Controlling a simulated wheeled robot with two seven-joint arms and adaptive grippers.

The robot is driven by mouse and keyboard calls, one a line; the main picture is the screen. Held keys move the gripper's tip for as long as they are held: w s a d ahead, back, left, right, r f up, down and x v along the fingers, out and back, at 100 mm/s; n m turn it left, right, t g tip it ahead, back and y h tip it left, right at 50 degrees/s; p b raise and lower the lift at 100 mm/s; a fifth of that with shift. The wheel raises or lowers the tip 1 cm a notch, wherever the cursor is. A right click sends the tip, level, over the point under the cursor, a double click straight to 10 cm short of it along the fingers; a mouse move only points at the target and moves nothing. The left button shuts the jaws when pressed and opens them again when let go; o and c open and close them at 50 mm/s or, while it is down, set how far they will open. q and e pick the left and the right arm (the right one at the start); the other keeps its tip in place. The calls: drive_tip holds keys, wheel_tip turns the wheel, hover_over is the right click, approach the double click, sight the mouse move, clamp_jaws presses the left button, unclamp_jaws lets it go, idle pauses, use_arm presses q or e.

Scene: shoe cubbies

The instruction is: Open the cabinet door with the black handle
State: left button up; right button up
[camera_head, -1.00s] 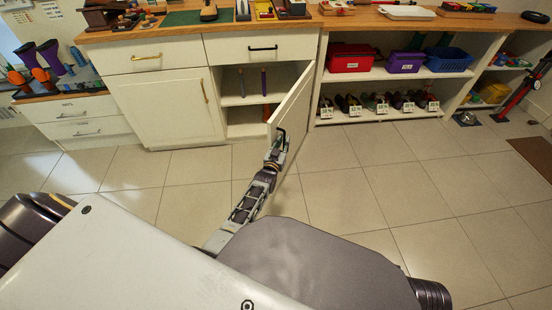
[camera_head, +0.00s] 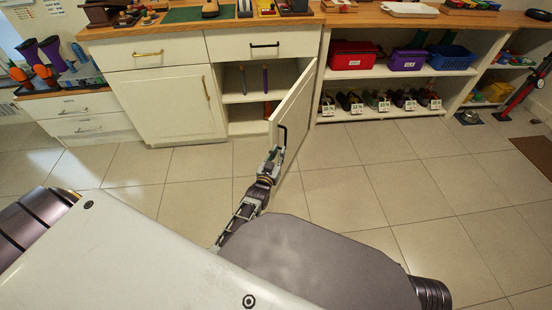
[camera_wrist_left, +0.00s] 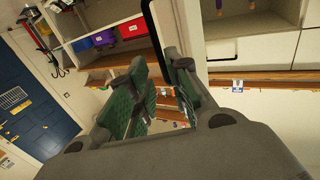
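The white cabinet door (camera_head: 293,104) with the black handle (camera_head: 283,138) stands swung well out from the cabinet, whose shelves show behind it. My left gripper (camera_head: 273,157) is at the lower end of that handle, on the door's outer side. In the left wrist view, my left gripper (camera_wrist_left: 162,98) has its green-padded fingers apart. The black handle (camera_wrist_left: 153,28) runs down toward the gap between them. I cannot tell whether the fingers touch it. My right gripper is not in view.
A closed door with a gold handle (camera_head: 206,88) is left of the open compartment (camera_head: 240,112). A drawer with another black handle (camera_head: 264,45) is above it. Shelves to the right hold a red bin (camera_head: 352,56) and shoes. The tiled floor (camera_head: 390,190) is clear.

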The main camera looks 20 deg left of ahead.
use_arm(q)
drive_tip(key=shift+s+d, duration=0.1)
drive_tip(key=shift+s, duration=1.15)
drive_tip(key=shift+c, duration=0.2)
